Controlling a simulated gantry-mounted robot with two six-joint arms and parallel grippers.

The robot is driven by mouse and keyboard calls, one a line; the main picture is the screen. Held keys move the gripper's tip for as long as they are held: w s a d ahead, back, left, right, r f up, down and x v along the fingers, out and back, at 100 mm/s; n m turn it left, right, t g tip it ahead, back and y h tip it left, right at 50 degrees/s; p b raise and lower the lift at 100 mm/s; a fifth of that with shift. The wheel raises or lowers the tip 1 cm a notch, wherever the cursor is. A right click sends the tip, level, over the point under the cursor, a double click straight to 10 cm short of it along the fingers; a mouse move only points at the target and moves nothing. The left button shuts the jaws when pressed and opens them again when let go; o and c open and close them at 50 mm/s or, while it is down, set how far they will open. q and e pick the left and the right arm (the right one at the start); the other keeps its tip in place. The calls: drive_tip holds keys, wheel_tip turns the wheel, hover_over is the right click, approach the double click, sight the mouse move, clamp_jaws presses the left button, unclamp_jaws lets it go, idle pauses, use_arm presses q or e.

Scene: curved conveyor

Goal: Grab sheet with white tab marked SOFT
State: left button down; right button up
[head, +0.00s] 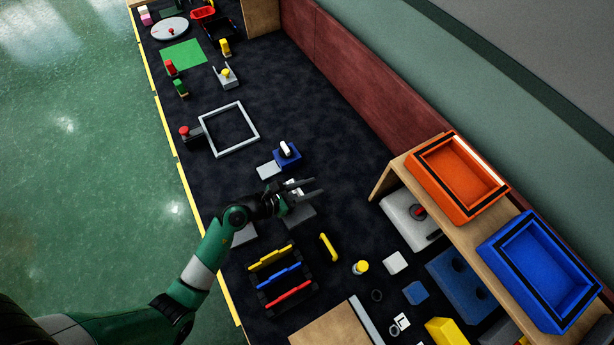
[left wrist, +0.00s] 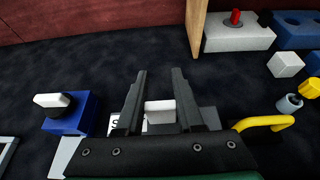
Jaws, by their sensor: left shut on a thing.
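My left gripper (head: 308,190) is over the dark conveyor surface, and its two fingers show in the left wrist view (left wrist: 160,90). It is shut on a white tab (left wrist: 160,111), which sits between the fingers. A white label with part of a letter, like an S (left wrist: 115,123), shows just left of the left finger; the rest of the word is hidden. A grey sheet (head: 300,218) lies beside and partly under the gripper in the head view. The gripper hides how tab and sheet join. My right gripper is not in view.
A blue block with a white-topped knob (head: 287,153) stands close to the gripper, a light plate (head: 267,170) beside it. A rack with coloured bars (head: 283,275) and a yellow handle (head: 328,247) are nearby. A shelf holds orange (head: 420,168) and blue bins (head: 495,255).

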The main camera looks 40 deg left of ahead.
use_arm(q)
drive_tip(key=s+d+r+p, duration=0.4)
drive_tip(key=s+d+r, duration=0.1)
drive_tip(key=d, duration=0.3)
drive_tip(key=shift+s+d+p, duration=0.15)
drive_tip(key=shift+p, duration=0.25)
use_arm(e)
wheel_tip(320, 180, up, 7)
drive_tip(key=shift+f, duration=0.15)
